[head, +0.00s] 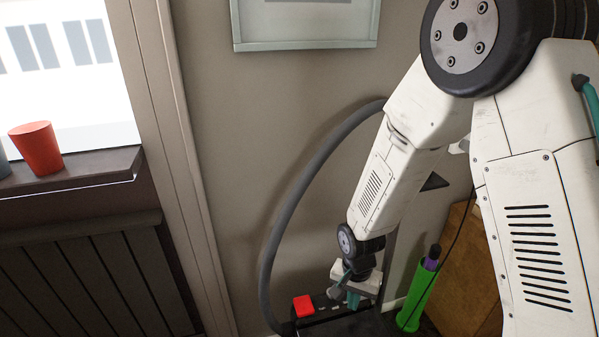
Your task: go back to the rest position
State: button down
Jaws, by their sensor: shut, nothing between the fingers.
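My gripper (352,297) is in the lower middle of the head view, at the end of my white arm, which bends down from the upper right. The gripper points downward with its teal fingers together, and it holds nothing. The fingertips are partly lost against dark parts low in the picture. No other object of the task is in view.
A bright green tube (418,290) with a purple object (432,258) in its top stands right of my gripper. A wooden cabinet (465,275) is behind my arm. A red cup (36,149) stands on the window sill (75,178) at left, above a dark radiator (90,280). A framed picture (305,43) hangs on the wall.

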jog(key=s+d+r+n, duration=0.2)
jog(key=s+d+r, duration=0.2)
jog(key=s+r, duration=0.3)
jog(key=s+d+r+n+t, duration=0.1)
jog(key=s+d+r, duration=0.3)
jog(key=r, duration=1.1)
jog(key=s+d+r+n, duration=0.2)
jog(key=s+d+r, duration=0.3)
jog(key=s+r, duration=0.4)
notch_tip(320, 180, up, 2)
jog(key=shift+s+n+t, duration=0.3)
jog(key=shift+s, duration=0.05)
